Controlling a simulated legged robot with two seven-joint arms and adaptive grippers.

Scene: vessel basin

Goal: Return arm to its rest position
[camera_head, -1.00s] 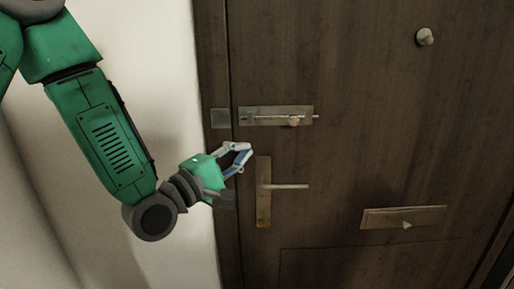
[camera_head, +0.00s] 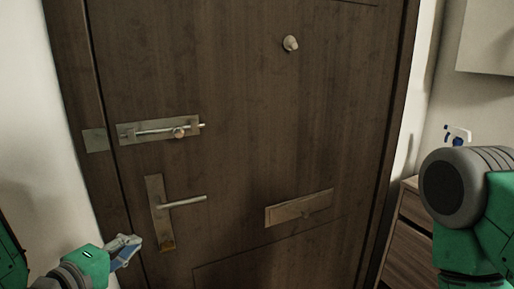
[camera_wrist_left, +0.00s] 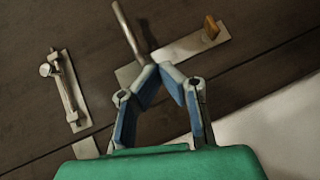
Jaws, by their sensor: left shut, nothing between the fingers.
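My left gripper (camera_head: 127,249) is at the lower left of the head view, at the end of my green and grey left arm. It is shut and empty, left of and below the door handle (camera_head: 185,202). In the left wrist view, its blue-padded fingers (camera_wrist_left: 160,70) meet at the tips, with the handle (camera_wrist_left: 130,32) beyond them. My right arm (camera_head: 470,205) stands at the right edge. A white and blue piece above its grey joint, apparently my right gripper (camera_head: 457,136), shows only in part.
A dark wooden door (camera_head: 240,110) fills the middle. It carries a slide bolt (camera_head: 160,130), a mail slot plate (camera_head: 300,207) and a round knob (camera_head: 290,43). A wooden cabinet (camera_head: 407,240) stands right of the door. A white wall (camera_head: 65,170) is at the left.

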